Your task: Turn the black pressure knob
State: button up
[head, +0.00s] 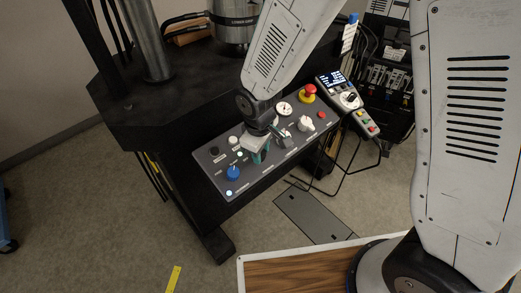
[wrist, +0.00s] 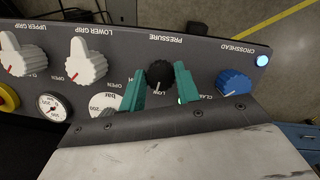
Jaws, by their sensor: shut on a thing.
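The black pressure knob (wrist: 159,72) sits on the grey control panel under the label PRESSURE in the wrist view, where the picture is upside down. My gripper (wrist: 160,80) has one teal finger on each side of the knob and is shut on it. In the head view my gripper (head: 259,156) reaches down to the panel (head: 213,174), and the knob is hidden behind it. The knob's white pointer line shows at its lower edge in the wrist view.
A blue crosshead knob (wrist: 233,83) is close to one side of my fingers. White lower grip (wrist: 86,65) and upper grip (wrist: 22,56) knobs and a gauge (wrist: 52,107) are on the other. A red emergency button (head: 308,92) and a handset (head: 348,104) are farther right in the head view.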

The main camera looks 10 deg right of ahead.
jog(key=shift+a+n, duration=0.1)
jog(key=shift+n, duration=0.7)
jog(key=o, duration=1)
jog(key=shift+s, duration=0.1)
jog(key=shift+s+a+r, duration=0.15)
jog(key=shift+s+r, duration=0.05)
jog(key=shift+r, duration=1.75)
jog(key=shift+s+a+r, duration=0.1)
jog(key=shift+s+r, duration=0.05)
jog(key=shift+r, duration=1.8)
